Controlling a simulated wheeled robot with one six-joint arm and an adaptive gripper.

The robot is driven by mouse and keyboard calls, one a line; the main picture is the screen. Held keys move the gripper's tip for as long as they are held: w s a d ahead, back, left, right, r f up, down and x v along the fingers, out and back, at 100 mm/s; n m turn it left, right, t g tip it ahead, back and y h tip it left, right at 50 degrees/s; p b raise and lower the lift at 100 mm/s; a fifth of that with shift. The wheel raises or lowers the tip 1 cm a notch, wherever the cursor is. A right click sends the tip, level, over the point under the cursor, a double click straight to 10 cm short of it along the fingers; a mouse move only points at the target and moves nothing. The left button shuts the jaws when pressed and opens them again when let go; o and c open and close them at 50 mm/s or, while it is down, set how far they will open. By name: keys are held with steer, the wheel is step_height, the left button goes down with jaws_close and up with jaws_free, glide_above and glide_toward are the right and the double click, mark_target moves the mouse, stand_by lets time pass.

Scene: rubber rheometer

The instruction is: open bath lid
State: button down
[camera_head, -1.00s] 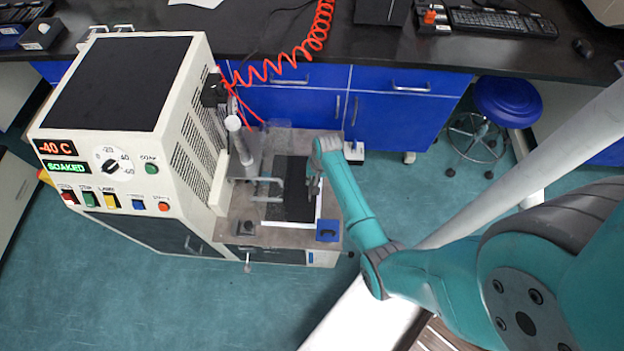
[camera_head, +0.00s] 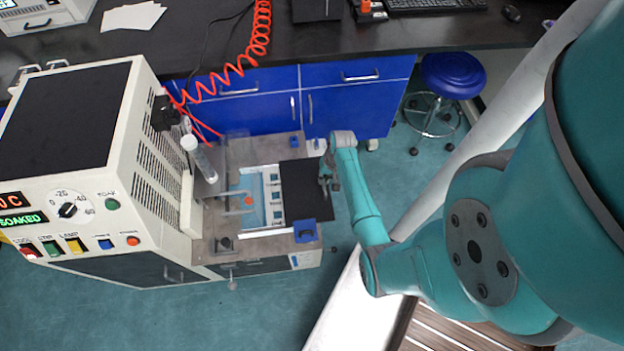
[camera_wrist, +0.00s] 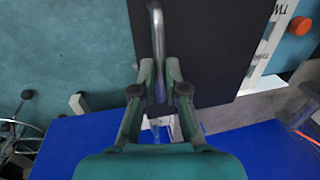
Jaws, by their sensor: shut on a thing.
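The bath lid (camera_head: 303,188) is a flat black panel at the right side of the bath (camera_head: 219,222) top. It lies off the left part of the opening and reaches past the bath's right edge. The uncovered opening (camera_head: 256,208) shows a pale blue inside and a white strip with dark marks (camera_head: 276,195). My gripper (camera_head: 328,181) is at the lid's right part. In the wrist view, my gripper (camera_wrist: 159,82) is shut on the metal lid handle (camera_wrist: 157,32), with the black lid (camera_wrist: 200,50) behind it.
The cream cabinet (camera_head: 145,120) with knob and buttons stands left of the bath. A clear tube with a white cap (camera_head: 190,143) rises beside it. Blue drawers (camera_head: 350,105) and a blue stool (camera_head: 452,75) are behind.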

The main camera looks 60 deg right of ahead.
steer(key=shift+s+d, duration=0.25)
steer(key=c, duration=1.2)
jaws_free()
step_height(320, 180, up, 12)
steer(key=s+d, duration=0.1)
steer(key=shift+s+d, duration=0.2)
steer(key=shift+s, duration=0.2)
steer(key=shift+a+f, duration=0.1)
steer(key=shift+f, duration=0.1)
